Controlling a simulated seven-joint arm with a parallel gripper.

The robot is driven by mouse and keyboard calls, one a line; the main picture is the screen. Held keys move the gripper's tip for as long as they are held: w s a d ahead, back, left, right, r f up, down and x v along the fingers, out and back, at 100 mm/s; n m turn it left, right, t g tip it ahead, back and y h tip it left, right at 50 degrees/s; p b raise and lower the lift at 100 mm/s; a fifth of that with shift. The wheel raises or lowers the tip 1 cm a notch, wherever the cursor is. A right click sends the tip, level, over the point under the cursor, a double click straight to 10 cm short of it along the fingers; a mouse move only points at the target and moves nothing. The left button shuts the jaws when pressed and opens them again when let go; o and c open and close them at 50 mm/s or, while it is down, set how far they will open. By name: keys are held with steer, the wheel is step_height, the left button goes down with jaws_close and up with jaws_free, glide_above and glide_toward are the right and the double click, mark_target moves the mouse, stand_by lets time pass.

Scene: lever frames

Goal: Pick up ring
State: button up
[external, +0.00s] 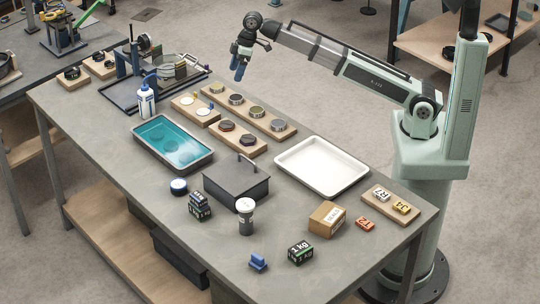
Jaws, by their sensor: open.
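My gripper (239,70) hangs in the air at the upper middle of the external view, with blue fingers pointing down. It is open and holds nothing that I can see. Several round, ring-like metal pieces, such as one grey piece (236,99) and one brass-coloured piece (256,111), sit in a row on the long board. Two darker round pieces (227,125) sit on a shorter board. I cannot tell which piece is the task's ring.
A teal liquid tray (140,127), a white tray (362,165), a dark lidded box (222,190), a white bottle (146,101) and a lidded cup (245,222) stand on the table (110,171). The table's left front is clear.

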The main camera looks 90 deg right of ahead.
steer(key=s+f+n, duration=0.2)
steer(key=s, duration=0.5)
steer(key=n+g+y, duration=0.3)
steer(key=n+g, duration=0.1)
steer(key=n, duration=0.9)
glide_above(278, 123)
steer(key=d, duration=0.3)
steer(key=f, duration=0.5)
steer(key=s+f, duration=0.1)
steer(key=f, duration=0.2)
steer(key=shift+a+f, duration=0.15)
steer(key=shift+f, duration=0.2)
steer(key=shift+w+x, duration=0.2)
steer(key=shift+x, duration=0.7)
steer(key=shift+w+x, duration=0.15)
steer(key=shift+x, duration=0.8)
steer(key=shift+w+x, duration=0.2)
steer(key=shift+x, duration=0.7)
steer(key=shift+f, duration=0.1)
steer(key=shift+c, duration=0.3)
steer(key=c, duration=1.2)
